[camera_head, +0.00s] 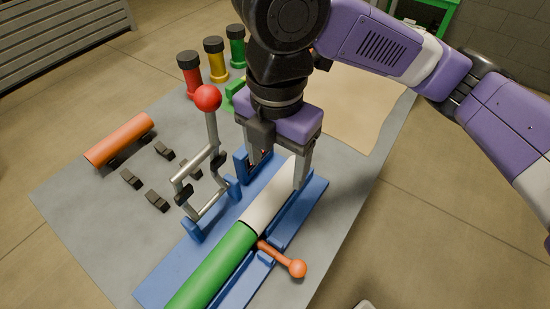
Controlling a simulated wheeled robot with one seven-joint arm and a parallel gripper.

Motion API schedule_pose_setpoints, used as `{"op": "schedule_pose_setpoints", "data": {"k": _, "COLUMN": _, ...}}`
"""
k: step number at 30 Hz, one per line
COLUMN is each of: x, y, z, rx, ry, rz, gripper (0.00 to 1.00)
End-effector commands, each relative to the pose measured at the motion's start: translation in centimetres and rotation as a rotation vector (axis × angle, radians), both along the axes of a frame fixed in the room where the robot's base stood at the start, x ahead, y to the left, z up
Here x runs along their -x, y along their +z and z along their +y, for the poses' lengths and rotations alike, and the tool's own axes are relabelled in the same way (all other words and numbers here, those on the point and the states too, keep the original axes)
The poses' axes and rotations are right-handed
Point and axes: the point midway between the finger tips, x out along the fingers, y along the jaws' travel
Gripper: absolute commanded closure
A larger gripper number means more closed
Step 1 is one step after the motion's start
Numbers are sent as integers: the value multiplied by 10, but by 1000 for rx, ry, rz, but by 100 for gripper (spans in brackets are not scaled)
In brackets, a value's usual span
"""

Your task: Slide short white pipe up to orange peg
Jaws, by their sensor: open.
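The short white pipe (267,206) lies in the blue fixture (162,284). Its near end meets the far end of a green pipe (212,272), with no clear gap between them. An orange peg with a ball end (284,262) sticks out to the right of the fixture, close to that joint. My gripper (277,174) is open, pointing down over the far part of the white pipe, with one finger on each side of it. I cannot tell whether the fingers touch it. The white pipe's far end is partly hidden by my gripper.
A grey lever with a red ball (208,98) stands left of my gripper. Red (190,78), yellow (216,62) and green (236,48) posts with black caps stand at the back.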

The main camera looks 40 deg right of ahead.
Motion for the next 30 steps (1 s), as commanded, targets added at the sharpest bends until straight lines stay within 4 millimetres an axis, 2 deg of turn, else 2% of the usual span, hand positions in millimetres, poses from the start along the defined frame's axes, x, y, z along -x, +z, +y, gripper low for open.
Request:
{"op": "schedule_pose_setpoints", "data": {"k": 15, "x": 0, "y": -65, "z": 0, "rx": -1, "ry": -1, "rz": 1, "gripper": 31}}
{"op": "schedule_pose_setpoints", "data": {"k": 21, "x": 0, "y": -75, "z": 0, "rx": 0, "ry": -1, "rz": 0, "gripper": 31}}
{"op": "schedule_pose_setpoints", "data": {"k": 29, "x": 0, "y": -76, "z": 0, "rx": 0, "ry": 0, "rz": -1, "gripper": 31}}
{"op": "schedule_pose_setpoints", "data": {"k": 30, "x": 0, "y": -76, "z": 0, "rx": 0, "ry": 0, "rz": 0, "gripper": 37}}
